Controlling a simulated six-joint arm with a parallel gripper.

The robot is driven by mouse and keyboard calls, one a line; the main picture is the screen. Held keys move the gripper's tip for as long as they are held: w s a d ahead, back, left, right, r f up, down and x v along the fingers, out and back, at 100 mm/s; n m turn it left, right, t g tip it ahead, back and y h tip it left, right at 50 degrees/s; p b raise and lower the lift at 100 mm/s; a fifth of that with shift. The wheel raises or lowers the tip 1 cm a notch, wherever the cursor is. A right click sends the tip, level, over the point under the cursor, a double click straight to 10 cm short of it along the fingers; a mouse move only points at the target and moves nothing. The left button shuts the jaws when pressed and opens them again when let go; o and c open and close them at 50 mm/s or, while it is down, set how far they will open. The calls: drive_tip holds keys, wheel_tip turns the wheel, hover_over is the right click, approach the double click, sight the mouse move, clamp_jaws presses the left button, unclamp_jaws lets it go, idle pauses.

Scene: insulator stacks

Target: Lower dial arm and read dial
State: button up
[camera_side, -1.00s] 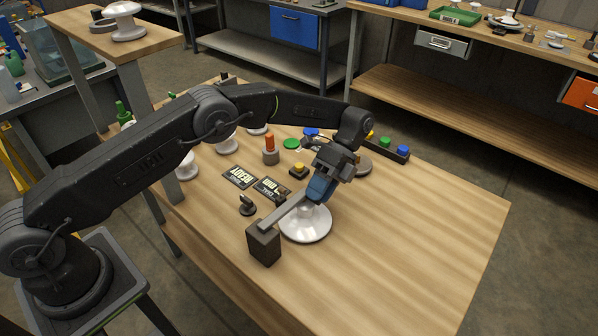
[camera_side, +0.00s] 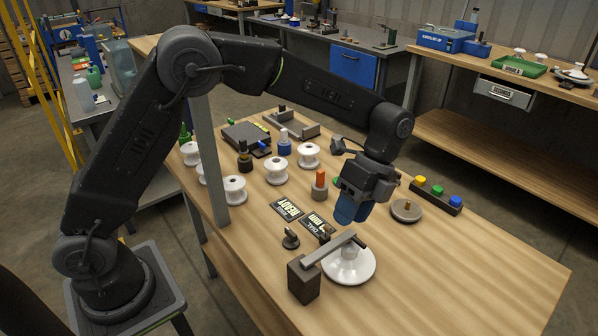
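The dial arm is a grey bar (camera_side: 328,250) reaching from a dark block (camera_side: 303,281) to above a white insulator disc (camera_side: 350,268). Its far end lies over the insulator's top; I cannot tell if it touches. A "DIAL mm" card (camera_side: 318,223) lies behind the bar, its small lettering unreadable here. A "READY" card (camera_side: 287,208) lies to its left. My gripper (camera_side: 351,213) has blue fingers and hangs above and behind the bar's end, apart from it. Nothing shows in it; the finger gap is unclear.
A small black knob (camera_side: 290,239) stands left of the bar. An orange-topped post (camera_side: 319,186), a round grey disc (camera_side: 406,210) and a strip of coloured buttons (camera_side: 437,194) stand behind. Several white insulators (camera_side: 276,170) are farther left. The table's right front is clear.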

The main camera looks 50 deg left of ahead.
drive_tip(key=s+r+t, duration=0.2)
drive_tip(key=s+t, duration=0.4)
drive_tip(key=s, duration=0.5)
wheel_tip(320, 180, up, 12)
drive_tip(key=s, duration=0.1)
drive_tip(key=shift+s+r, duration=0.15)
drive_tip(key=shift+s, duration=0.05)
drive_tip(key=g, duration=0.3)
hover_over(361, 242)
drive_tip(key=w, duration=0.3)
wheel_tip(361, 242, down, 11)
drive_tip(key=s+f, duration=0.1)
drive_tip(key=f, duration=0.7)
drive_tip(key=s+f, duration=0.1)
drive_tip(key=f, duration=0.4)
drive_tip(key=shift+s, duration=0.3)
drive_tip(key=shift+c, duration=0.2)
